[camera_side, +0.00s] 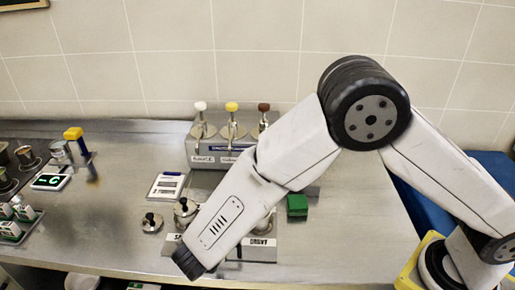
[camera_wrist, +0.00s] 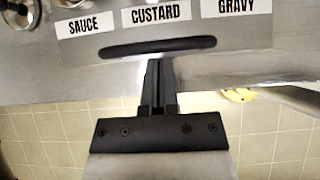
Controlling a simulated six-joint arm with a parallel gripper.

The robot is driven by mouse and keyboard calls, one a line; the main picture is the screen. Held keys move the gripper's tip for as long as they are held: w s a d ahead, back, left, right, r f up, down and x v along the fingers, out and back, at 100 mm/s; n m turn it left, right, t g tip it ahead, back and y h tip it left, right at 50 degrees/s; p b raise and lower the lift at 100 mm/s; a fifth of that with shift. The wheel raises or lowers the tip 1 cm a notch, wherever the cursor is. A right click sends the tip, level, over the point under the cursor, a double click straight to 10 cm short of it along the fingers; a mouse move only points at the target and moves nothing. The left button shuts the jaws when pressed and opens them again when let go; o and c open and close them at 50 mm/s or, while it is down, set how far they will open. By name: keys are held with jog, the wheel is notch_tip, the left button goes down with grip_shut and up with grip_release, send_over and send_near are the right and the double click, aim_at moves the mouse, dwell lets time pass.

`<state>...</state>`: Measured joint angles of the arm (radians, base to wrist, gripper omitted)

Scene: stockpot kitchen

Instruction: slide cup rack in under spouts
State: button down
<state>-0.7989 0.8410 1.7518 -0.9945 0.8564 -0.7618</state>
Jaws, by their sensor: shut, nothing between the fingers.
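The cup rack is a grey metal plate with white SAUCE, CUSTARD and GRAVY labels (camera_wrist: 160,13) along its front and a black bar handle (camera_wrist: 120,50). In the side view its GRAVY end (camera_side: 258,250) shows to the right of my arm; my arm covers most of the rest. The spouts (camera_side: 232,130), with white, yellow and brown knobs, stand on a metal dispenser behind. My gripper (camera_wrist: 159,66) is shut and empty, its tips at the front side of the handle's middle; I cannot tell whether they touch. The side view does not show the fingers.
A digital scale (camera_side: 50,181) is farther left. The counter's right side is mostly clear.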

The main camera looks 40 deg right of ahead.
jog(key=w+d, duration=1.3)
jog(key=shift+w+d, duration=0.15)
jog(key=shift+d, duration=0.1)
jog(key=shift+s+a+r, duration=0.15)
jog(key=shift+s+a, duration=0.1)
jog(key=shift+a, duration=0.15)
jog(key=shift+s+a+r, duration=0.25)
jog(key=shift+s+a, duration=0.85)
jog(key=shift+a, duration=0.1)
jog(key=v, duration=1)
jog(key=shift+s, duration=0.15)
